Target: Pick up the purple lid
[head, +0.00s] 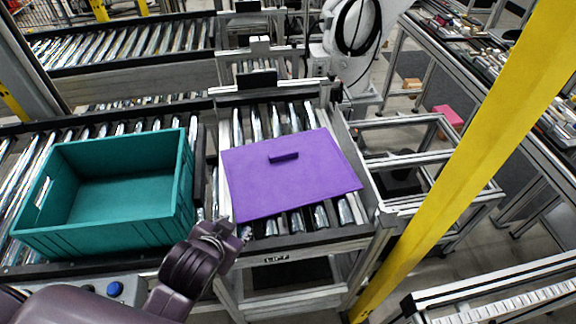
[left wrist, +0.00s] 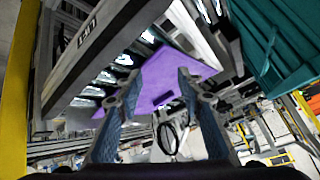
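The purple lid (head: 290,185) lies flat on the roller conveyor, with a small dark purple handle (head: 283,156) raised near its far side. The lid also shows in the left wrist view (left wrist: 168,72), beyond and between the fingers, with its handle (left wrist: 163,98). My left gripper (head: 242,231) is at the lid's near left corner in the head view, apart from the handle. In the left wrist view its two fingers (left wrist: 159,80) are spread with nothing held between them. My right gripper is in neither view.
An empty teal crate (head: 110,235) stands on the rollers left of the lid. A yellow post (head: 460,155) rises to the right. A white robot arm (head: 355,40) stands behind the conveyor. A pink box (head: 448,116) is at the back right.

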